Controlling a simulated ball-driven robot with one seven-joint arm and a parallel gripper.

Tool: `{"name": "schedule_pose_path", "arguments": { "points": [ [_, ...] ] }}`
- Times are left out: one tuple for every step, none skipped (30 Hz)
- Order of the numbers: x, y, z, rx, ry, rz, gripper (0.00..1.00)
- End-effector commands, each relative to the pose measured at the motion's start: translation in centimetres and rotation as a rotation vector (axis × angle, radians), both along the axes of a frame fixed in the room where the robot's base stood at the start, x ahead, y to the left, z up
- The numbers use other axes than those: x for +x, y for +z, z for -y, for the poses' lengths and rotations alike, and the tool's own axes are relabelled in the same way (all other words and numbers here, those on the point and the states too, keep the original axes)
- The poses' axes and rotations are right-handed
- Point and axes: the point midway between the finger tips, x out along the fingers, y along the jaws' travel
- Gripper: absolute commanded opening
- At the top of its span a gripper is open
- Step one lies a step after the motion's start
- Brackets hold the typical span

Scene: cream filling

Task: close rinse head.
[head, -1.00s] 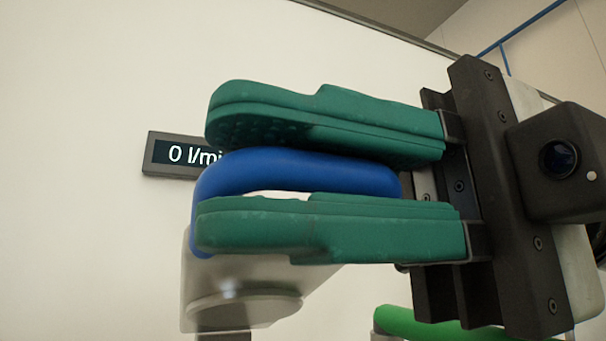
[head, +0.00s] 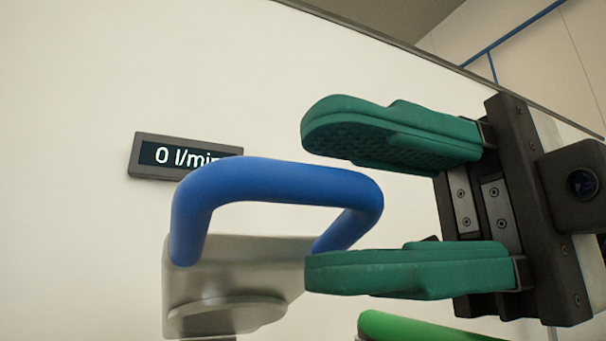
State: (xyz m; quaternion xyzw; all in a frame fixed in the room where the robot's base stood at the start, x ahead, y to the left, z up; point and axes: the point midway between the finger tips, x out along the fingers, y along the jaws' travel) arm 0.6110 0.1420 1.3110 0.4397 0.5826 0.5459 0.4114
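A blue U-shaped handle (head: 270,181) stands out from a grey metal plate (head: 240,270) on the pale wall in the head view. A round disc (head: 228,315) sits on the lower part of the plate. My gripper (head: 325,200) has two green fingers, spread wide and empty. It is to the right of the handle. The lower finger overlaps the handle's lower right end in the picture; whether they touch I cannot tell. The rinse head itself cannot be made out.
A dark display (head: 170,157) on the wall, left of the handle, reads "0 l/min", its right end partly covered by the handle. A green bar (head: 415,328) shows at the bottom edge.

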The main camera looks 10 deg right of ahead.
Motion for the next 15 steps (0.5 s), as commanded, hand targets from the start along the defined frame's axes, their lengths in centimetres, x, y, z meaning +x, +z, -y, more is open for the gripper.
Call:
{"name": "schedule_pose_path", "arguments": {
  "points": [
    [0.4,0.0,1.1,0.000,-0.004,-0.002,0.39],
    [0.5,0.1,1.7,0.001,-0.003,-0.001,0.39],
    [0.8,0.1,2.4,0.001,-0.003,-0.001,0.39],
    [0.9,0.0,3.0,0.001,-0.002,-0.001,0.39],
    [1.1,0.0,3.5,0.000,-0.003,-0.002,0.39],
    [1.2,0.0,4.1,0.002,-0.002,-0.001,0.39],
    [1.3,0.0,4.6,0.001,-0.001,-0.001,0.39],
    [1.5,0.0,5.0,0.001,-0.001,-0.001,0.39],
    [1.6,0.0,5.5,0.001,-0.001,-0.001,0.39],
    [1.7,0.0,5.8,0.000,-0.001,0.000,0.39],
    [1.8,0.0,6.0,0.000,-0.001,0.000,0.39],
    [1.8,0.0,6.3,0.000,-0.001,0.000,0.39],
    [1.9,0.0,6.5,0.000,0.000,0.000,0.39],
    [1.9,0.0,6.6,-0.001,0.000,0.000,0.39],
    [2.0,0.0,6.8,-0.001,0.001,0.000,0.39]
  ]
}}
